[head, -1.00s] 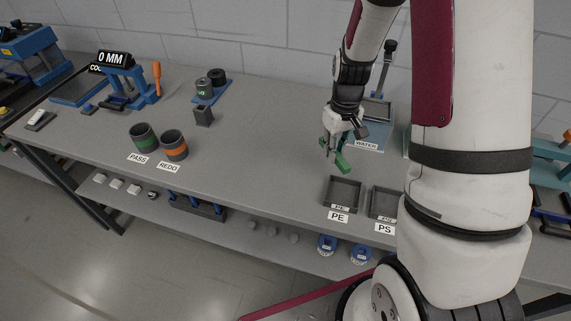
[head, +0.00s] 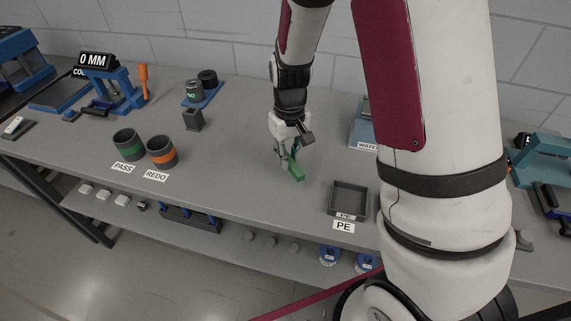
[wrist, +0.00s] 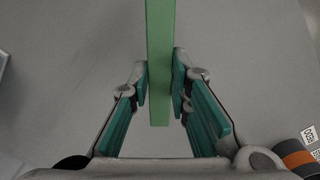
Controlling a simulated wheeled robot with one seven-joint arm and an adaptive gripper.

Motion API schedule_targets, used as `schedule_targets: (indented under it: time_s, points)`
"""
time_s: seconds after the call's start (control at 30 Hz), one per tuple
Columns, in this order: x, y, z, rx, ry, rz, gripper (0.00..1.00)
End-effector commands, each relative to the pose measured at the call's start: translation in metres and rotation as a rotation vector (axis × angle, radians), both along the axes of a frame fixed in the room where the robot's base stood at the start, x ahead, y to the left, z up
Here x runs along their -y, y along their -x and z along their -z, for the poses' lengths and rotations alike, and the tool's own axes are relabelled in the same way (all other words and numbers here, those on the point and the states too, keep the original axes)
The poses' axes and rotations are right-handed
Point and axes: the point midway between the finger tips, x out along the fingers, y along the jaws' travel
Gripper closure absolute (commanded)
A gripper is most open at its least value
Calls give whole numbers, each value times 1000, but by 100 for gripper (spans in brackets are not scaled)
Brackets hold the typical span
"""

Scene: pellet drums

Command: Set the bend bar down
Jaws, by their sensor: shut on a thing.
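The bend bar (head: 295,172) is a green straight bar. My gripper (head: 286,160) is shut on it, over the middle of the grey bench. In the wrist view the bar (wrist: 160,60) runs upright in the picture between the two teal-padded fingers (wrist: 160,85), its near end sticking out toward the palm. Only bare bench top shows beneath it there. I cannot tell whether the bar touches the bench or is just above it.
The PE tray (head: 348,200) stands right of the gripper, with the blue water station (head: 362,130) behind. The green-banded PASS cup (head: 129,144) and orange-banded REDO cup (head: 162,152) stand left. The bench (head: 235,165) between is clear. My arm hides part of the right side.

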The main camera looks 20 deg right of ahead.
Motion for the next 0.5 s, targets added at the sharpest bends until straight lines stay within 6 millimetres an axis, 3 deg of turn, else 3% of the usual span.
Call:
schedule_targets:
  time_s: [0.17, 0.4, 0.5]
  points:
    - [-3, -3, 7, -1, 0, 1, 100]
    - [-3, -4, 36, -1, 0, 1, 100]
    - [-3, -3, 36, 0, 0, 0, 100]
